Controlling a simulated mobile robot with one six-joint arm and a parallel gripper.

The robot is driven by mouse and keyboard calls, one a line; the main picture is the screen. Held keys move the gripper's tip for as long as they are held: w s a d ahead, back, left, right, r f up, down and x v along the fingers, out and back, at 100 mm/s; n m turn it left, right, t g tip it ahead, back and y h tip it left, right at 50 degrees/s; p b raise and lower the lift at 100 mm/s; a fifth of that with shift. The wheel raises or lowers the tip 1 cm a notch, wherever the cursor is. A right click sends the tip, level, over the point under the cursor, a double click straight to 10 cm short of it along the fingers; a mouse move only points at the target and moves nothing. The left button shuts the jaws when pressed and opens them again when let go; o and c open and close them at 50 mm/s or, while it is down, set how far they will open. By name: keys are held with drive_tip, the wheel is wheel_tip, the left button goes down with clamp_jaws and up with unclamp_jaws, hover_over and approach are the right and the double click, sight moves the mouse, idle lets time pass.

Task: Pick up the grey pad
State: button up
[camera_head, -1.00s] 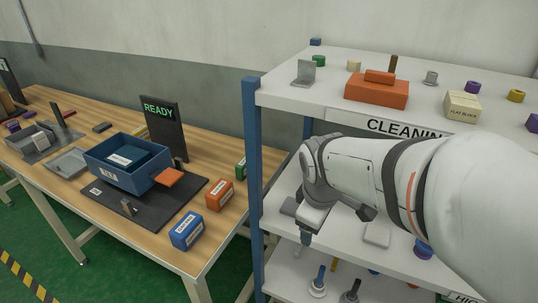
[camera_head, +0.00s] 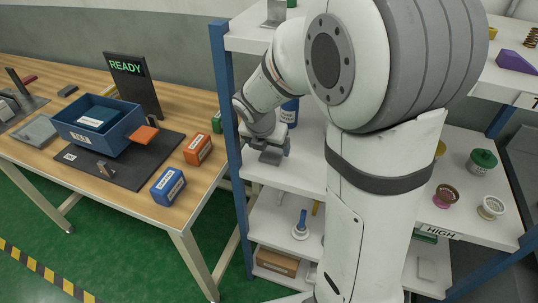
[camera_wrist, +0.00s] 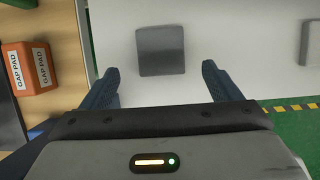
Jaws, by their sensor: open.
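The grey pad (camera_wrist: 161,50) is a flat dark-grey square lying on the white shelf (camera_wrist: 230,40) in the wrist view. My gripper (camera_wrist: 160,72) is open and empty, with one blue-grey finger on each side. The pad sits in line with the gap, just ahead of the fingertips in the picture, and does not appear to be touched. In the head view my gripper (camera_head: 268,156) is over the left end of the middle shelf, beside the blue post. I cannot make out the pad for sure there.
The blue shelf post (camera_head: 228,130) stands close left of my gripper. Beyond it is the wooden table (camera_head: 205,185) with an orange box (camera_head: 198,150), a blue box (camera_head: 167,186) and a blue bin (camera_head: 98,125). A blue bottle (camera_head: 289,112) stands behind my gripper.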

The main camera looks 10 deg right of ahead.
sight(272, 154)
drive_tip(key=x, duration=0.4)
drive_tip(key=shift+w+d+f, duration=0.2)
drive_tip(key=shift+w+f, duration=0.05)
drive_tip(key=shift+w, duration=0.05)
drive_tip(key=c, duration=1)
